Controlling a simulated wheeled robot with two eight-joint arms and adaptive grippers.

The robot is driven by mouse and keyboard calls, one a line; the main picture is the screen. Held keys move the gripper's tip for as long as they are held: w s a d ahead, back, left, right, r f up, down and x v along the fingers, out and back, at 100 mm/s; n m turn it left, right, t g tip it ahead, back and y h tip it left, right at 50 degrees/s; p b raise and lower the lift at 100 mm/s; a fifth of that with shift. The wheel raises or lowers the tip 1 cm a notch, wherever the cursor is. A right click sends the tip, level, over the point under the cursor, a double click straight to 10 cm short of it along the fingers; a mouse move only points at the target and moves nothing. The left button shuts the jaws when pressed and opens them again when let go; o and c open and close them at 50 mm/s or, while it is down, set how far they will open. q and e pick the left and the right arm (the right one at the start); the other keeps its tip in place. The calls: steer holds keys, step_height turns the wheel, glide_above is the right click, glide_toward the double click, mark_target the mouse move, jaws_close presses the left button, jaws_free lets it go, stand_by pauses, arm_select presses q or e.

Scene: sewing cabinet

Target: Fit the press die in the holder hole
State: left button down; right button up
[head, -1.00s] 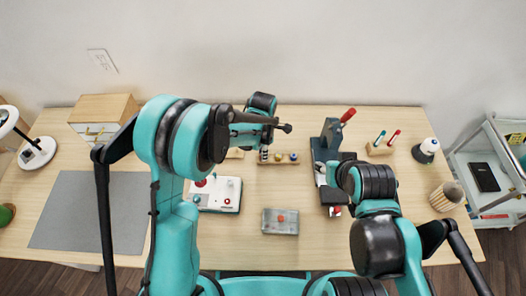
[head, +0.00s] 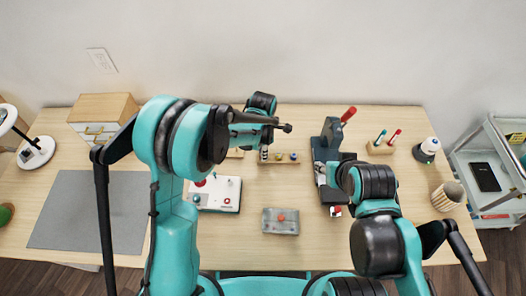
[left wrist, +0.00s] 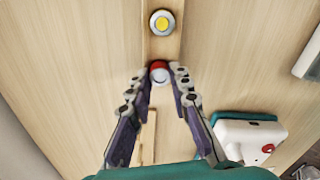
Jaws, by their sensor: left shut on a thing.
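My left gripper (left wrist: 160,78) shows in the left wrist view with its two fingers shut on a small red-and-white piece (left wrist: 158,67), which I take for the press die. The piece is at the fingertips, over or at the near end of the wooden holder (left wrist: 163,46). I cannot tell whether it is seated in a hole. A yellow-topped die (left wrist: 161,22) stands in the holder beyond it. In the head view the holder (head: 286,162) lies at the table's back middle, its left end partly hidden by my gripper. My right gripper is hidden behind its own arm.
The press with a red handle (head: 348,114) stands right of the holder. A white device (head: 220,195) and a grey box with a red spot (head: 281,221) are nearer. A grey mat (head: 88,210) covers the left.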

arm_select(q)
steer(key=shift+f, duration=0.2)
stand_by(0.4)
stand_by(0.3)
steer(key=c, duration=1.3)
jaws_free()
step_height(320, 180, up, 12)
